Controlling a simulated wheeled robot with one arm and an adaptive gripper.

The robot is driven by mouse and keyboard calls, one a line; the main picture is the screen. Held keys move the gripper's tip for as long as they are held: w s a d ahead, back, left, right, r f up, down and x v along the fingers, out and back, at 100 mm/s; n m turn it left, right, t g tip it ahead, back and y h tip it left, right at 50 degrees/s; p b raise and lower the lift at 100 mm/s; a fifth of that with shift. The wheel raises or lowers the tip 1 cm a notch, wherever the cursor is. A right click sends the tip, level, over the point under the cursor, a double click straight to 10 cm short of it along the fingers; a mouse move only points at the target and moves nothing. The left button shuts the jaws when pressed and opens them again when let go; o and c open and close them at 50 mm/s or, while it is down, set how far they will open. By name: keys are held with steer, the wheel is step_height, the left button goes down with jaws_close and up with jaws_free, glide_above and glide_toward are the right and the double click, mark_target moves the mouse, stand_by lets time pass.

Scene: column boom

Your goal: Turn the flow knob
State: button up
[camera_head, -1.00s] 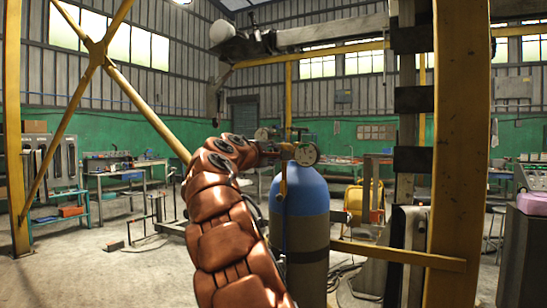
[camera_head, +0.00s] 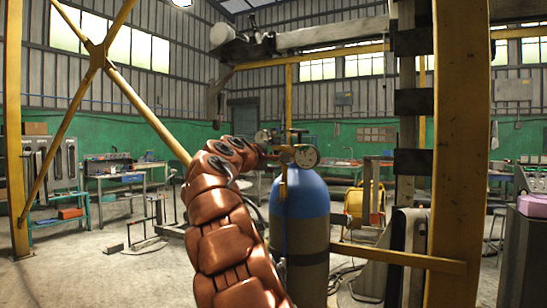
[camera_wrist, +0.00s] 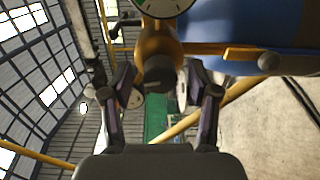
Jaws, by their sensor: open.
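The flow knob is the dark round piece (camera_wrist: 160,73) on the brass regulator body (camera_wrist: 155,42) in the wrist view. My gripper (camera_wrist: 164,84) is open, with one dark finger on each side of the knob. I cannot tell whether either finger touches it. A white-faced gauge (camera_wrist: 163,5) sits just above, cut by the top edge. In the head view the gauge (camera_head: 306,156) stands on top of a gas cylinder with a blue shoulder (camera_head: 302,200). My copper-coloured arm reaches up to the regulator's left side there; the knob is hard to make out.
A yellow post (camera_head: 460,120) stands to the right of the cylinder, with a low yellow crossbar (camera_head: 398,256) running from it towards the cylinder. Workbenches (camera_head: 125,176) line the green wall behind. The concrete floor at left is mostly open.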

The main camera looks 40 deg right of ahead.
steer(key=v, duration=1.2)
steer(key=shift+r, duration=0.1)
stand_by(0.4)
steer(key=shift+s, duration=0.1)
steer(key=s+a+f+m+g+y+p, duration=0.1)
steer(key=s+a+f+y, duration=0.2)
steer(key=s+f, duration=0.35)
steer(key=s+a+f+m+g+y+p, duration=0.1)
steer(key=s+a+f+y+p, duration=0.15)
steer(key=f, duration=0.65)
steer(key=s+a+f+m+g+y+p, duration=0.1)
steer(key=s+a+f+m+y, duration=0.15)
steer(key=s+f+y, duration=0.35)
steer(key=s+a+f+g+y+p, duration=0.1)
steer(key=s+a+f+g+y, duration=0.1)
steer(key=s+a+f, duration=0.7)
steer(key=s+a+f+g+y+p, duration=0.1)
steer(key=s+a+f+y+p, duration=0.1)
steer(key=s+a+f, duration=0.8)
steer(key=s+a+y, duration=0.1)
steer(key=a, duration=0.3)
steer(key=shift+a+n+g+y, duration=0.3)
steer(key=shift+n+g+y, duration=0.05)
steer(key=shift+g, duration=0.05)
